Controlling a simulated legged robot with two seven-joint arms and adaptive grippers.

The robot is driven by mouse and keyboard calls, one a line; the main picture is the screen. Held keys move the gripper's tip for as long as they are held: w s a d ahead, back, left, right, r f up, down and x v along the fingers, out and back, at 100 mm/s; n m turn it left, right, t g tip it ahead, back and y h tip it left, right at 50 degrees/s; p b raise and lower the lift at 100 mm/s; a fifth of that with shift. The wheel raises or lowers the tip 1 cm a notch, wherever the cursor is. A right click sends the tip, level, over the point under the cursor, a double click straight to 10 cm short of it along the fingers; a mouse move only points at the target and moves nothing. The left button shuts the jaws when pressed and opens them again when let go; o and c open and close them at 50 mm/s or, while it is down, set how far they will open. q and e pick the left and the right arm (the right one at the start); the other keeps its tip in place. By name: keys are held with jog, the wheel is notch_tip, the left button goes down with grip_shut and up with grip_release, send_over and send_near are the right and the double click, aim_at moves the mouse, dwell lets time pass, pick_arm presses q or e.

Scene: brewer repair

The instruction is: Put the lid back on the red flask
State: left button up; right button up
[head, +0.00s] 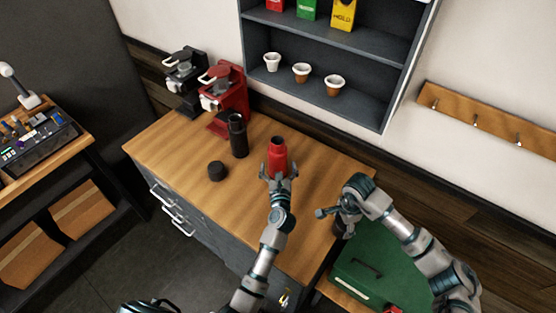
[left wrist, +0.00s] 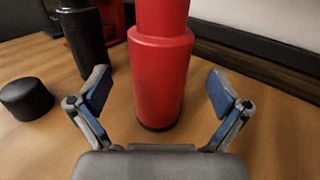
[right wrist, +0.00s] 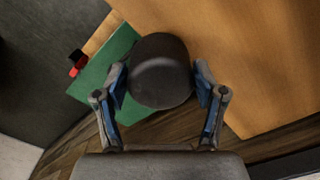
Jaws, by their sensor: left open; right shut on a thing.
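The red flask (head: 278,160) stands upright on the wooden counter, with a dark top and no lid on it. It also shows in the left wrist view (left wrist: 160,75), its top cut off. My left gripper (head: 278,172) is open, with one finger on each side of the flask's lower body and gaps between. My right gripper (head: 337,214) is shut on a dark, round, lid-like piece (right wrist: 160,72), near the counter's right edge. A similar black lid (head: 217,171) lies on the counter left of the red flask; it also shows in the left wrist view (left wrist: 26,98).
A black flask (head: 238,138) stands left of the red one. A red brewer (head: 232,95) and a black brewer (head: 186,75) stand behind. A green case (head: 372,270) lies below my right arm. Cups sit on the wall shelf (head: 300,93). The counter's front is clear.

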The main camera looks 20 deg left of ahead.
pick_arm(q)
jog(key=shift+w, duration=0.2)
pick_arm(e)
jog(key=shift+d, duration=0.1)
pick_arm(q)
jog(key=x, duration=0.5)
jog(key=shift+a+f, duration=0.1)
jog(key=shift+f, duration=0.15)
pick_arm(e)
jog(key=shift+a, duration=0.2)
pick_arm(q)
jog(key=shift+s, duration=0.1)
jog(key=shift+c, duration=0.3)
jog(key=shift+r, duration=0.1)
jog(key=c, duration=1.5)
pick_arm(e)
jog(key=shift+d, duration=0.1)
pick_arm(q)
jog(key=shift+o, duration=0.2)
